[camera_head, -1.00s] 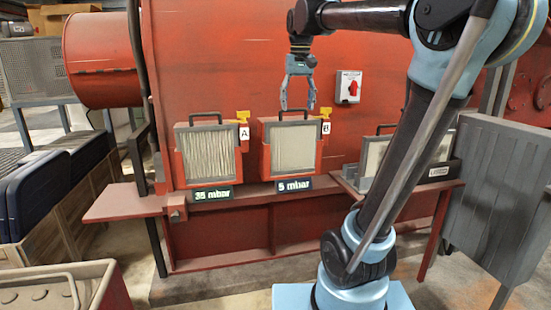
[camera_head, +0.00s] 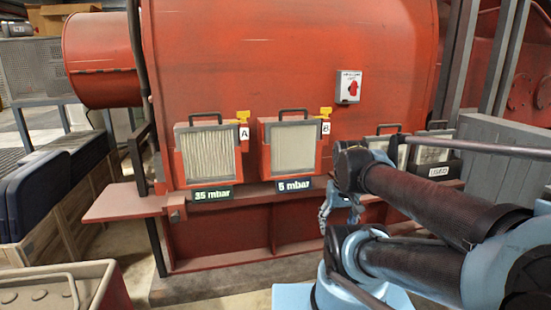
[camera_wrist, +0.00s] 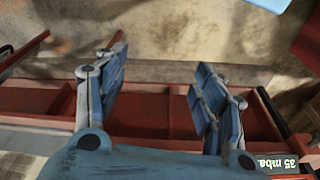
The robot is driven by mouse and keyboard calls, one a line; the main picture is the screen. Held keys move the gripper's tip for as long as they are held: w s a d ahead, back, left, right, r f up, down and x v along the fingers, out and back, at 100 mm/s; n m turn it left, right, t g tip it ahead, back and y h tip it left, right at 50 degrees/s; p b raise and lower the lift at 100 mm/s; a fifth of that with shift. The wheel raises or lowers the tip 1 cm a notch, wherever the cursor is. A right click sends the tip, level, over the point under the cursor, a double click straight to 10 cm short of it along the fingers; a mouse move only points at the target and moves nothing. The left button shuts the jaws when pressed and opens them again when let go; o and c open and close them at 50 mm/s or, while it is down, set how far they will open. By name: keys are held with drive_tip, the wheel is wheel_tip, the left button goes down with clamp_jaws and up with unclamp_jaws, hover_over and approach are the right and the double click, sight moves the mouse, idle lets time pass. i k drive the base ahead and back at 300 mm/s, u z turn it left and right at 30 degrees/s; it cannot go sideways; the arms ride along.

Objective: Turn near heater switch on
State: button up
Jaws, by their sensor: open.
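A heater switch (camera_head: 349,87), a white plate with a red knob, is mounted on the red engine housing, right of filter B. The knob's setting is too small to read. My gripper (camera_head: 324,215) is low in the head view, below and slightly left of the switch, in front of the red ledge and clear of the switch. In the wrist view my gripper (camera_wrist: 160,85) has its two blue fingers spread apart with nothing between them. The switch does not show in the wrist view.
Filter A (camera_head: 209,152) and filter B (camera_head: 292,146) stand on the red ledge (camera_head: 125,203), with yellow tags and pressure labels. Used filters (camera_head: 433,147) sit in a dark tray at right, partly behind my arm. A grey panel (camera_head: 488,140) stands further right.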

sight(352, 88)
drive_tip(key=u, duration=0.35)
drive_tip(key=k, duration=1.2)
drive_tip(key=z, duration=0.5)
drive_tip(key=i, duration=1)
